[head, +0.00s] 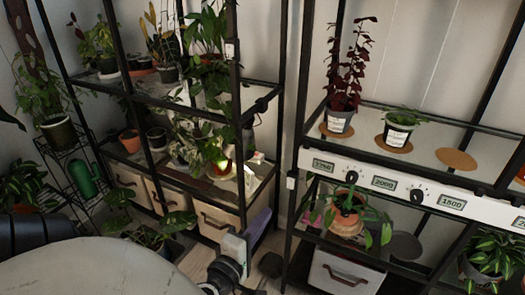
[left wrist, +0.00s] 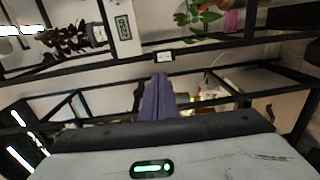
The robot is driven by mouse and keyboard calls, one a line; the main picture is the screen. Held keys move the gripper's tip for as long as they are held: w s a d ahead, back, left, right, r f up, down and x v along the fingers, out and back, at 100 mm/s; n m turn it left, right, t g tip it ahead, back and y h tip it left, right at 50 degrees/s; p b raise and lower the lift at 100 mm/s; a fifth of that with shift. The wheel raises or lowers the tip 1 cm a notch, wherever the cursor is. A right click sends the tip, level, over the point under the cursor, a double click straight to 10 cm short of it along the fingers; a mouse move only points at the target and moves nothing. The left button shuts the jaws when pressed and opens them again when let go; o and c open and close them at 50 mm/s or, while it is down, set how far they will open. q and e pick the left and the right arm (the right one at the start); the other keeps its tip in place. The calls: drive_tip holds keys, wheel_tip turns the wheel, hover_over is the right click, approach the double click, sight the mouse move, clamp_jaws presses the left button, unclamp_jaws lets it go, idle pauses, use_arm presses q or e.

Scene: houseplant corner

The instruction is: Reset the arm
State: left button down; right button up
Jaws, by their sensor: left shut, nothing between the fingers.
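My left gripper (head: 260,224) is low in the middle of the head view, in front of the gap between the two black shelf racks. Its purple-grey fingers are together with nothing between them. In the left wrist view the shut fingers (left wrist: 158,98) point up the picture toward the black rack frames. The fingers look clear of the racks, but the exact gap cannot be told. My right gripper is in neither view.
The left rack holds plants and fabric bins (head: 216,217). The right rack holds a dark red plant (head: 347,75), a small green plant (head: 399,125), empty cork discs (head: 456,159) and a dial panel (head: 345,168). A green watering can (head: 84,181) sits at far left.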

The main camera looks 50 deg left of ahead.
use_arm(q)
drive_tip(key=shift+d, duration=0.1)
idle(0.4)
drive_tip(key=s+d+f+m+g+h, duration=0.1)
drive_tip(key=d+f+m+h, duration=0.3)
drive_tip(key=d+m, duration=0.35)
drive_tip(key=s+d+f+m+g+h, duration=0.1)
drive_tip(key=d+f+m+h, duration=0.3)
drive_tip(key=d+m, duration=0.4)
drive_tip(key=s+d+f+m+g+p, duration=0.1)
drive_tip(key=s+d+f+m+g, duration=0.4)
drive_tip(key=s+f+m, duration=0.3)
drive_tip(key=shift+s+d+f+m+g+h, duration=0.35)
drive_tip(key=shift+s+d+f+g, duration=0.1)
drive_tip(key=shift+s+f, duration=0.3)
drive_tip(key=shift+w, duration=0.1)
